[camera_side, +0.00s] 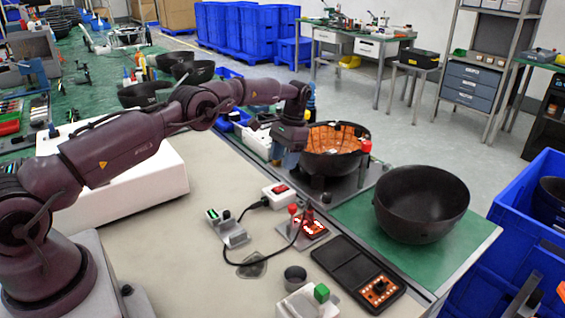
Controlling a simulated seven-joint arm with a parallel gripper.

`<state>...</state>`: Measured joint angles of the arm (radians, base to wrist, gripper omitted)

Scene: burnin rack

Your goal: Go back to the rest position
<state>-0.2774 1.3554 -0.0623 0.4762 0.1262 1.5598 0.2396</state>
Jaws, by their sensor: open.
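My gripper (289,160) points down at the left side of a dark bowl with an orange lattice-like lining (335,139), which sits on a grey fixture plate (345,190). My gripper overlaps the bowl's left rim in this view, and I cannot tell whether they touch. The gripper is open, and I see nothing held in it. Its fingertips are small and dark here. My arm reaches across from the lower left.
A black empty bowl (421,204) stands on the green mat (357,219) at right. A scale-like black device (358,273), a small red-lit board (308,228), a switch box (281,194) and a cable lie in front. Blue bins (540,205) stand at far right. The beige tabletop (190,245) is mostly clear.

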